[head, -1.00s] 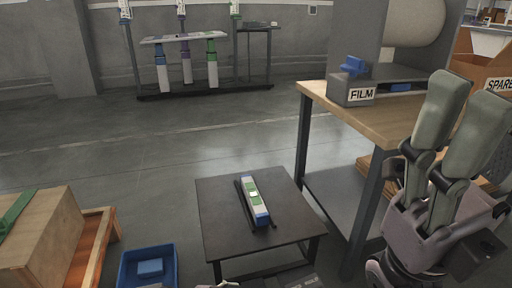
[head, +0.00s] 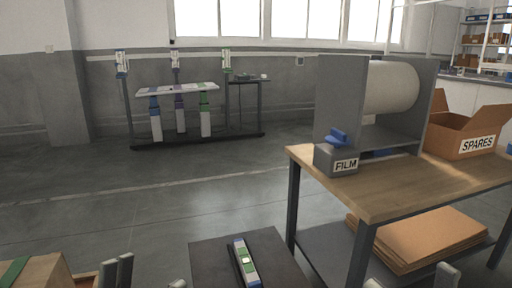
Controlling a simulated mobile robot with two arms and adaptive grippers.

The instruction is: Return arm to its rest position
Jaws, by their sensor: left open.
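My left gripper (head: 147,279) shows only by its grey fingertips at the bottom left edge of the head view. They stand apart with nothing seen between them. My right gripper (head: 409,281) shows only by its grey fingertips at the bottom edge, below the wooden workbench in the picture. They are also apart, with nothing seen between them. The rest of both arms is out of frame. A white lift column (head: 246,263) with a green marking and blue end lies on the low dark table (head: 208,258), between the two grippers in the picture.
The wooden workbench (head: 410,190) stands at the right with a FILM box (head: 333,160), a large roll (head: 390,88) and a SPARES carton (head: 460,135). Brown sheets (head: 420,238) lie on its lower shelf. The middle floor is clear.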

